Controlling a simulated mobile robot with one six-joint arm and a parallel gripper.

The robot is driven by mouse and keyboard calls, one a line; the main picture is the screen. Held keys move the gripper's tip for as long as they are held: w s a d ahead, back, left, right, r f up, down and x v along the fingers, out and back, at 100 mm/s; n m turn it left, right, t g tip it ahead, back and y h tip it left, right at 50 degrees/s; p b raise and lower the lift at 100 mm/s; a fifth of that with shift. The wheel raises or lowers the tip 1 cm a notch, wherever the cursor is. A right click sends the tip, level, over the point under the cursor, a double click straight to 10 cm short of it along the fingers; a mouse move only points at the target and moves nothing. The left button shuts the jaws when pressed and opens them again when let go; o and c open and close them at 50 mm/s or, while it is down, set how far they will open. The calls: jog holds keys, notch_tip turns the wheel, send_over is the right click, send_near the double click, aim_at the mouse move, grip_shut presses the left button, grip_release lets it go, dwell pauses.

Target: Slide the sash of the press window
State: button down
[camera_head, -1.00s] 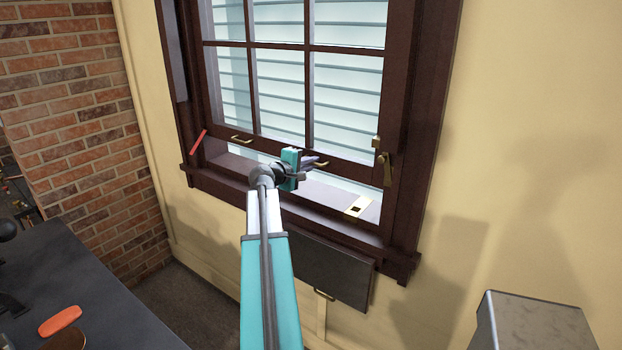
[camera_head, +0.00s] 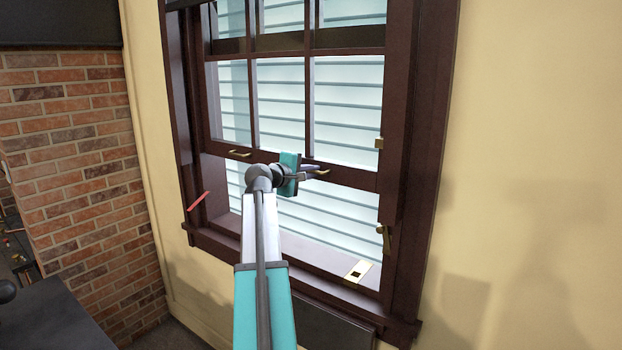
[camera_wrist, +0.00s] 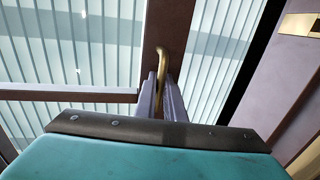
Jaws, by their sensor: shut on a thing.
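The press window's dark brown sash (camera_head: 352,178) stands raised, with a wide gap between its bottom rail and the sill. Two brass pulls sit on that rail, a left pull (camera_head: 238,154) and a right pull (camera_head: 322,173). My gripper (camera_head: 313,170) is at the right pull, its fingers shut on it. In the wrist view the brass right pull (camera_wrist: 161,65) shows between the grey fingertips (camera_wrist: 160,88), its lower part partly hidden by them.
A brass plate (camera_head: 357,271) with a square hole lies on the sill (camera_head: 310,250). A brass latch (camera_head: 385,238) is on the right jamb, and a red bar (camera_head: 199,201) is at the left jamb. A dark surface (camera_head: 50,318) stands lower left by the brick wall (camera_head: 75,150).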

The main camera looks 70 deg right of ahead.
jog(key=c, duration=2.1)
grip_release()
jog(key=b+v, duration=0.4)
jog(key=v, duration=0.9)
jog(key=shift+w+a, duration=0.1)
jog(key=shift+a, duration=0.3)
jog(key=shift+r, duration=0.1)
